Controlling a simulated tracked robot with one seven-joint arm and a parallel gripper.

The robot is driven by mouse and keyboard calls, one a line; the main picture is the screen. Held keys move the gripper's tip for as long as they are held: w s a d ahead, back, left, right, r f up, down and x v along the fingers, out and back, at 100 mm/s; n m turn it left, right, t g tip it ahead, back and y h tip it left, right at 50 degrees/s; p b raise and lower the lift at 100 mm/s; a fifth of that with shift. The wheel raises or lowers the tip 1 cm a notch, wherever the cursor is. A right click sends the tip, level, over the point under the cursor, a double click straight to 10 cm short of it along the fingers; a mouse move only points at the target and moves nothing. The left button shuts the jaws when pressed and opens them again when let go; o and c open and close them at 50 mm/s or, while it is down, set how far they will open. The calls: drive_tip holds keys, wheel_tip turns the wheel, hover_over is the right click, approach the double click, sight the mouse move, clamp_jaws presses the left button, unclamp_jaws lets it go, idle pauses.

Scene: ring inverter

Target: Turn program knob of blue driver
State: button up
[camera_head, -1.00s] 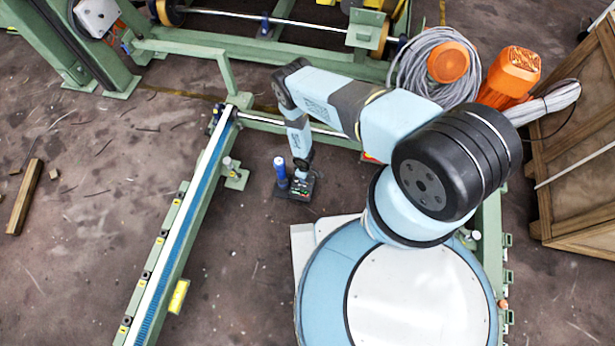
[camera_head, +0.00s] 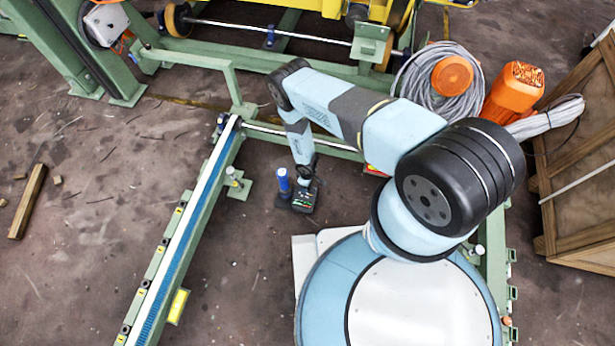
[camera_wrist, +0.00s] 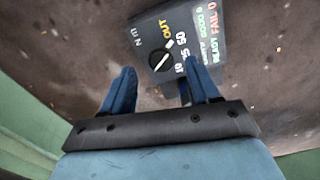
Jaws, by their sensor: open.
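The blue driver stands on the floor in the head view, with a blue upright part (camera_head: 283,182) beside a dark panel (camera_head: 301,202). In the wrist view, the dark panel (camera_wrist: 215,52) fills the top middle. Its round black program knob (camera_wrist: 161,59) has a pale pointer line and printed numbers beside it. My gripper (camera_wrist: 159,67) is open, with its blue fingers apart and nothing seen held. In that view the knob lies between and just beyond the fingertips; the depth gap cannot be told. In the head view my wrist is over the panel and hides part of it.
A green rail with a blue strip (camera_head: 190,232) runs along the left of the driver. A green frame with a metal rod (camera_head: 270,30) lies behind. Orange motors (camera_head: 513,90) with grey cable and a wooden crate (camera_head: 580,150) stand right. Floor around the driver is bare.

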wheel_tip(320, 180, up, 10)
drive_tip(key=shift+s+r, duration=0.15)
idle(0.3)
